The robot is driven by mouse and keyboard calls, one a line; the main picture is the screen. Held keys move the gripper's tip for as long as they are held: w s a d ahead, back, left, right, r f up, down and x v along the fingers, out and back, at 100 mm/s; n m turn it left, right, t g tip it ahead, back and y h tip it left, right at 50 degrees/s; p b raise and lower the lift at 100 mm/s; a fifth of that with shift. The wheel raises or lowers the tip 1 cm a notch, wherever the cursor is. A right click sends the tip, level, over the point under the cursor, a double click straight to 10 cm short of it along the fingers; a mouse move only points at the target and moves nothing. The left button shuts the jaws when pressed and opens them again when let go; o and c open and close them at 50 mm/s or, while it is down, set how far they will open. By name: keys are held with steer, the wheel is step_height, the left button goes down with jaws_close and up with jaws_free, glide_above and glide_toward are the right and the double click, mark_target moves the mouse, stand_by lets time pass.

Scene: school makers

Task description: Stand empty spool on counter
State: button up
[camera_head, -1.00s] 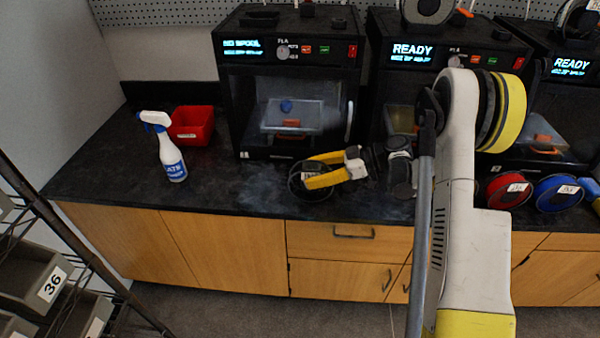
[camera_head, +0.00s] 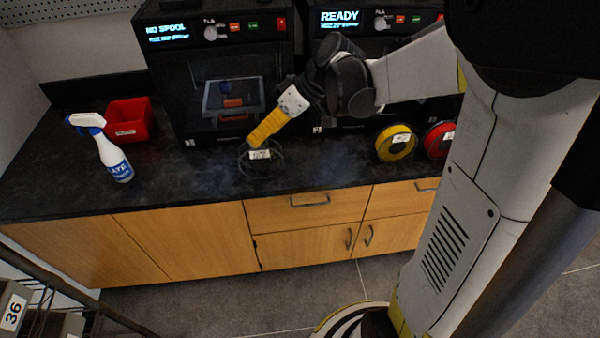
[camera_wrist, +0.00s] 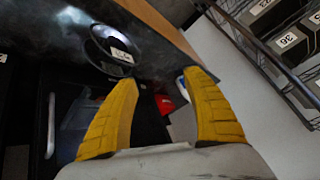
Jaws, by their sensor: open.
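The empty spool (camera_head: 272,168) is dark and see-through with a white label. It is on the black counter (camera_head: 200,185), in front of the printer marked NO SPOOL. Whether it stands or lies flat is hard to tell. My gripper (camera_head: 259,146) has yellow fingers and points down and left at the spool, overlapping its top in the head view. In the wrist view my gripper (camera_wrist: 160,76) is open with nothing between its fingers. The spool (camera_wrist: 98,50) shows there beyond the left fingertip, apart from it, as a dark ring with a label.
The NO SPOOL printer (camera_head: 215,65) stands behind the spool. A yellow spool (camera_head: 384,145) and a red spool (camera_head: 432,142) stand to the right. A spray bottle (camera_head: 112,152) and a red bin (camera_head: 130,118) are left. The counter between bottle and spool is clear.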

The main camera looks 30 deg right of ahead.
steer(key=s+r+m+t+h, duration=0.3)
steer(key=s+m+h, duration=0.3)
steer(key=s, duration=1.2)
steer(key=shift+d+m+h, duration=0.25)
steer(key=shift+m+h, duration=0.05)
